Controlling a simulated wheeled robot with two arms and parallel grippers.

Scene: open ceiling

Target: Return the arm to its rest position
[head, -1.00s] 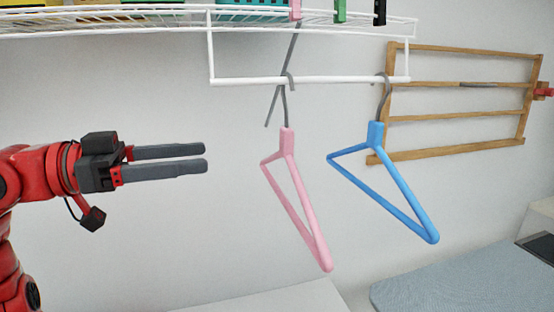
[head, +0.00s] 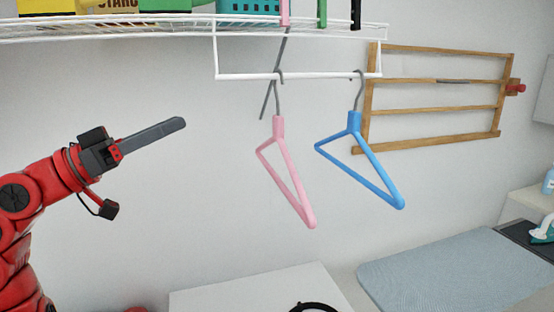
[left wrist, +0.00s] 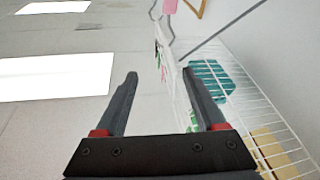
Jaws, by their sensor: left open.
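My left gripper (head: 182,123) comes in from the left in the head view, tilted up to the right, with nothing between its fingers. Its two fingers (left wrist: 163,82) stand apart in the left wrist view. It is to the left of the pink hanger (head: 292,190) and clear of it. The pink hanger and a blue hanger (head: 376,172) hang by grey hooks from the white rail (head: 245,77). My right gripper is in neither view.
A white wire shelf (head: 120,30) with several items runs above; it also shows in the left wrist view (left wrist: 262,120). A wooden rack (head: 440,110) is on the wall. A white surface (head: 240,290) and an ironing board (head: 440,270) are below. Open space surrounds the gripper.

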